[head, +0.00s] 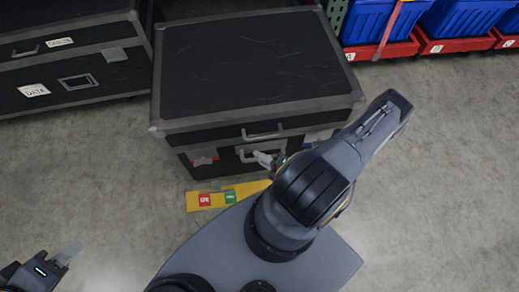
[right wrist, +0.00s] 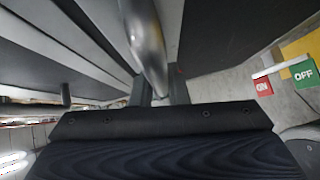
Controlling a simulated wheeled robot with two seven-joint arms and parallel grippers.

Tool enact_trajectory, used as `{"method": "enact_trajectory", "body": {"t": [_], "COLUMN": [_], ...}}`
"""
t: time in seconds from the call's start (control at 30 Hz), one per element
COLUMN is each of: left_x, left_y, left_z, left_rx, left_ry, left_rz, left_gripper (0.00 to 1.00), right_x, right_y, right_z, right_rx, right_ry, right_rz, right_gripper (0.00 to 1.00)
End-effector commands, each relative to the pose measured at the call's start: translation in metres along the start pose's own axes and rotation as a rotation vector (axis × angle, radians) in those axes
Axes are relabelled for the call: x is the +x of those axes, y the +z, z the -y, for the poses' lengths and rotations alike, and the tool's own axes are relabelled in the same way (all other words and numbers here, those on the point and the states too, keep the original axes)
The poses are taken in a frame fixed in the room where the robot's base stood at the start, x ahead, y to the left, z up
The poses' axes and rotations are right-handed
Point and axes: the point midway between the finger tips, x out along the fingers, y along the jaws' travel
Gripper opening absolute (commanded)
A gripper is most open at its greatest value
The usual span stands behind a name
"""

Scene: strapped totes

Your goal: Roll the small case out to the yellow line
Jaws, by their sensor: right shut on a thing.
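The small case (head: 245,60) is black with grey edges and stands at the centre of the head view. In the right wrist view a metal bar (right wrist: 147,45) runs between the fingers. The yellow line (head: 220,197) lies on the floor just in front of the case, partly covered by my arm and base. My left gripper (head: 68,254) is at the lower left, away from the case; its jaw gap is unclear.
A larger black case (head: 70,65) with labels stands close on the left. Blue bins (head: 375,20) on red bases (head: 385,48) line the back right. Red and green tags (head: 230,197) lie on the yellow strip. Bare concrete floor is free at left and right.

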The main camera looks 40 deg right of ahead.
Motion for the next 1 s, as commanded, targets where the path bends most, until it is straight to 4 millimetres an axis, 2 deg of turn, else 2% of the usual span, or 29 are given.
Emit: {"method": "enact_trajectory", "body": {"t": [0.3, 0.7, 0.73, 0.8, 0.87, 1.0], "left_x": [0.0003, 0.0003, 0.0003, 0.0003, 0.0003, 0.0002], "left_y": [0.0001, 0.0001, 0.0001, 0.0001, 0.0001, 0.0001], "left_z": [0.0001, 0.0001, 0.0001, 0.0001, 0.0001, 0.0001], "left_rx": [0.000, 0.000, 0.000, 0.000, 0.000, 0.000], "left_ry": [0.000, 0.000, 0.000, 0.000, 0.000, 0.000], "left_rz": [0.000, 0.000, 0.000, 0.000, 0.000, 0.000], "left_gripper": [0.36, 0.36, 0.36, 0.36, 0.36, 0.36], "right_x": [-0.0107, -0.0118, -0.0118, -0.0117, -0.0116, -0.0114], "right_y": [-0.0094, -0.0100, -0.0100, -0.0101, -0.0102, -0.0104], "right_z": [0.0032, 0.0036, 0.0036, 0.0036, 0.0035, 0.0033], "right_rx": [-0.003, -0.003, -0.003, -0.003, -0.003, -0.003], "right_ry": [0.001, 0.000, 0.000, 0.000, 0.000, 0.001], "right_rz": [0.003, 0.004, 0.004, 0.004, 0.003, 0.002], "right_gripper": [0.00, 0.00, 0.18, 0.28, 0.35, 0.36]}}
